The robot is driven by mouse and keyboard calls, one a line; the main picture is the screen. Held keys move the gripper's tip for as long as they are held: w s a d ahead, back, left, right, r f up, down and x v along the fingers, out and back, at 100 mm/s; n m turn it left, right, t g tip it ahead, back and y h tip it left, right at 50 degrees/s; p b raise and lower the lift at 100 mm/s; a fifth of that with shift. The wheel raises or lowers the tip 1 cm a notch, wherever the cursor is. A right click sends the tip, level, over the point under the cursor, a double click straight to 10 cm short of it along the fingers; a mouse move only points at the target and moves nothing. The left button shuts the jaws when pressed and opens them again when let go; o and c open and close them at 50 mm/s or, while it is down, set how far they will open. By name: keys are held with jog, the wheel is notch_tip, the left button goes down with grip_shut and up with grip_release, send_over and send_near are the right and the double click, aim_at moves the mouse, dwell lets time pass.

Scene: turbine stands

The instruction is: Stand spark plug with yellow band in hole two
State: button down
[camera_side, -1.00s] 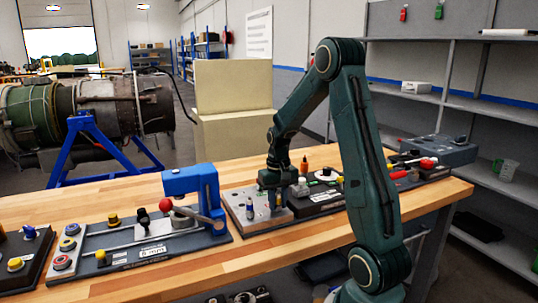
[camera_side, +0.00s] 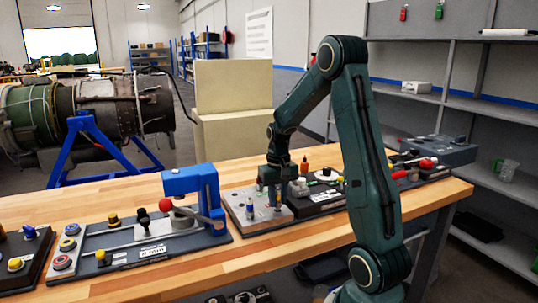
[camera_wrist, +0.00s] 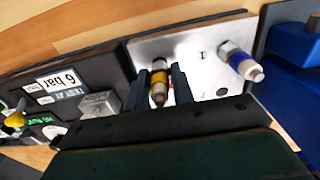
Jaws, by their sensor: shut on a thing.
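The spark plug with the yellow band (camera_wrist: 159,88) is between the two fingers of my gripper (camera_wrist: 164,90), which is shut on it. In the side view my gripper (camera_side: 270,195) is low over the metal plate (camera_side: 240,207), fingers down. The plug looks roughly upright at the plate; whether its lower end is in a hole is hidden. The plate (camera_wrist: 200,48) carries small engraved marks, too blurred to read surely. A blue-banded spark plug (camera_wrist: 241,63) stands on the plate to the right of my gripper; it also shows in the side view (camera_side: 249,210).
A blue press (camera_side: 195,185) stands left of the plate. A dark block with labels (camera_wrist: 70,85) and a yellow knob (camera_wrist: 15,119) lies on the plate's other side. Bare wooden bench (camera_side: 310,224) runs along the front.

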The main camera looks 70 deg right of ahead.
aim_at(277, 189)
jog(key=shift+r, duration=0.2)
jog(key=shift+r, duration=1.8)
jog(key=shift+w, duration=0.1)
jog(key=shift+w+r, duration=0.2)
jog(key=shift+w, duration=0.4)
jog(key=w+a+r, duration=0.1)
jog(key=w+r, duration=0.1)
jog(key=w, duration=0.8)
jog(key=shift+a+r, duration=0.15)
jog(key=shift+r, duration=0.15)
jog(key=shift+f, duration=0.1)
jog(key=shift+f, duration=2.3)
jog(key=shift+f, duration=2.05)
